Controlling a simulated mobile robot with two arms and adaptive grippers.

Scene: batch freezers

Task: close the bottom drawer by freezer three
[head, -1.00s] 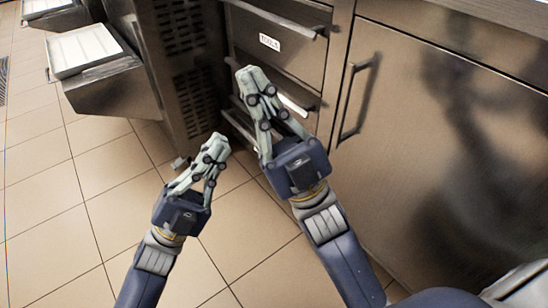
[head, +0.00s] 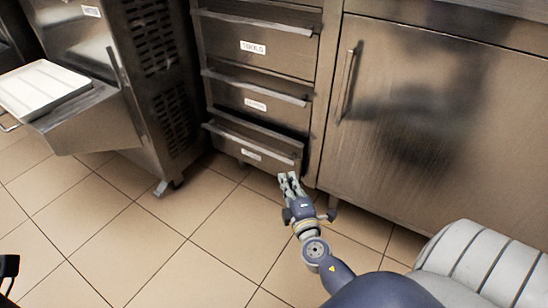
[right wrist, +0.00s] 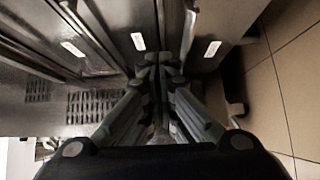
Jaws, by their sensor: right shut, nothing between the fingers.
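The bottom drawer (head: 232,148) is the lowest of a stack of steel drawers left of a large cabinet door. It sticks out a little, with a dark gap above its front and a long bar handle along its top. My right gripper (head: 288,179) is shut and empty, low at the right end of the drawer front. I cannot tell whether its fingertips touch the front. In the right wrist view the shut fingers (right wrist: 160,62) point at the drawer fronts and their white labels. My left gripper's fingers are not visible.
The middle drawer (head: 225,93) and top drawer (head: 225,40) look shut. A steel freezer with side vents (head: 152,35) stands on the left, its shelf holding a white tray (head: 40,88). The cabinet door (head: 420,120) is shut. Tiled floor before the drawers is clear.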

